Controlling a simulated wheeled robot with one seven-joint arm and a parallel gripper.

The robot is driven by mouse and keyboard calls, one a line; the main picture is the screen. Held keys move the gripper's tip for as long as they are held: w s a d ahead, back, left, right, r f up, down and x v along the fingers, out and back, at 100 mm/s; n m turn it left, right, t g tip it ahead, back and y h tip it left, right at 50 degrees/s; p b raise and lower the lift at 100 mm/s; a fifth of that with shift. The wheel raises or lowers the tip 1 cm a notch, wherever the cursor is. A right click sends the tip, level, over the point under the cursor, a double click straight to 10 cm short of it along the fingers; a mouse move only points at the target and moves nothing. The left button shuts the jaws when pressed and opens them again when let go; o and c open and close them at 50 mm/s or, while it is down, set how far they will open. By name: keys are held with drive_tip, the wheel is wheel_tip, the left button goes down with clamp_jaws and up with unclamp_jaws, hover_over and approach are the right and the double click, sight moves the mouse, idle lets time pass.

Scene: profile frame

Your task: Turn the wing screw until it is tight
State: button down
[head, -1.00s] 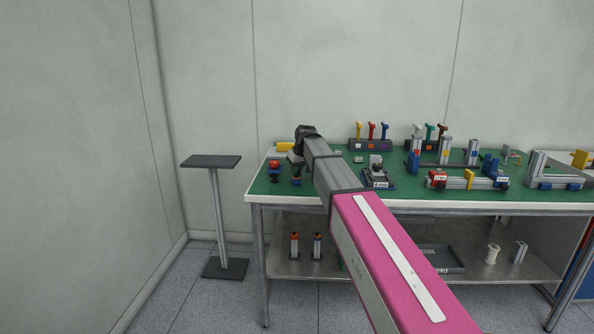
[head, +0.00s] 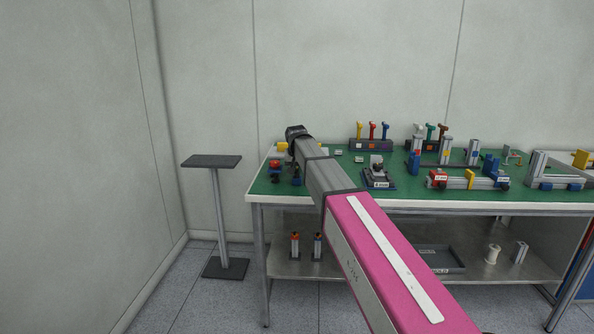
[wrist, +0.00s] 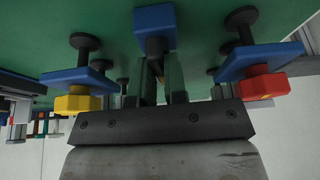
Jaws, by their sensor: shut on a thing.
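In the wrist view my gripper (wrist: 160,82) is shut on a narrow part between its two dark fingers, apparently the wing screw, in front of a blue block (wrist: 155,28). The fingers hide most of this part, so its wings and seating cannot be made out. In the head view the dark end of my arm (head: 297,138) is over the left of the green bench, and the fingers are hidden.
A blue bracket with a yellow knob (wrist: 78,102) is left of my fingers in the wrist view; one with a red knob (wrist: 265,87) is right, both close.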

idle(0.3)
drive_tip(key=c, duration=1.2)
unclamp_jaws()
drive_tip(key=shift+o, duration=0.2)
drive_tip(key=v, duration=1)
drive_tip(key=shift+r, duration=0.4)
drive_tip(key=shift+s, duration=0.15)
